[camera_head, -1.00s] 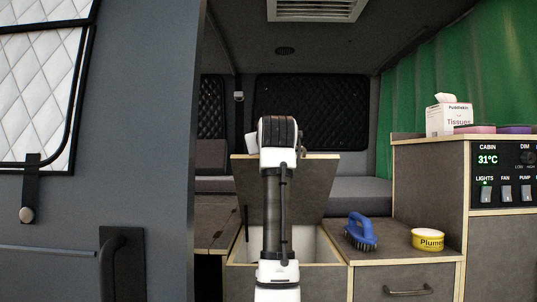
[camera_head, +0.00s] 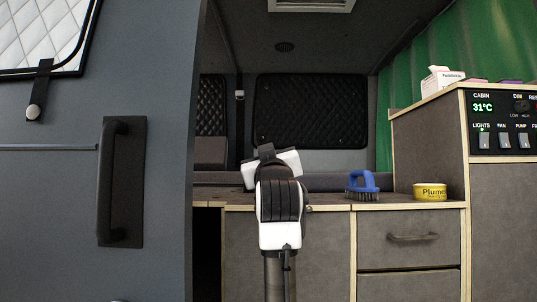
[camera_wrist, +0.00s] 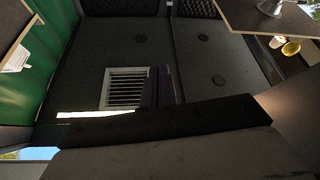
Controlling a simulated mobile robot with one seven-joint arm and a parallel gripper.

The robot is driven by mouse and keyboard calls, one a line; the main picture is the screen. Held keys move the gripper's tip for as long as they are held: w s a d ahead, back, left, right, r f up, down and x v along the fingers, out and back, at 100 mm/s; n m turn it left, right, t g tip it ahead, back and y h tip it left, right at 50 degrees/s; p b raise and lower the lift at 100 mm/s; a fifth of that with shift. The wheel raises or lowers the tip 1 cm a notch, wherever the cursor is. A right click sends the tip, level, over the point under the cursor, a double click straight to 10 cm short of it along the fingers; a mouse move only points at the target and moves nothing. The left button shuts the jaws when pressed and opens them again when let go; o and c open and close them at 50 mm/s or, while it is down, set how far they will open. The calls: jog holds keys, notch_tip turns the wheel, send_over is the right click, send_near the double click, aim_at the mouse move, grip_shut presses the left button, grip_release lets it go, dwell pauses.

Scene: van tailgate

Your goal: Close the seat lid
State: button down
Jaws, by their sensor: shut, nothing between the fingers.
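The seat lid (camera_head: 327,199) lies about flat on the seat box (camera_head: 330,245) in the head view, seen nearly edge-on. Its middle is hidden behind my arm, so I cannot tell whether a small gap is left. No raised panel shows above the box, and the opening is not visible. My gripper is above the lid area in the head view, mostly hidden by my wrist. In the wrist view dark fingers (camera_wrist: 165,84) appear together and empty, against the ceiling.
A blue brush (camera_head: 362,185) and a yellow tub (camera_head: 430,191) stand on the counter right of the lid. A drawer handle (camera_head: 413,237) sits below. A tall cabinet with a switch panel (camera_head: 503,120) is at right; the van door (camera_head: 70,200) is at left.

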notch_tip(320, 180, down, 13)
jog(key=s+t+b, duration=0.1)
jog(key=b, duration=0.6)
jog(key=shift+s+f+t, duration=0.2)
jog(key=shift+s+t, duration=0.05)
jog(key=shift+t, duration=0.15)
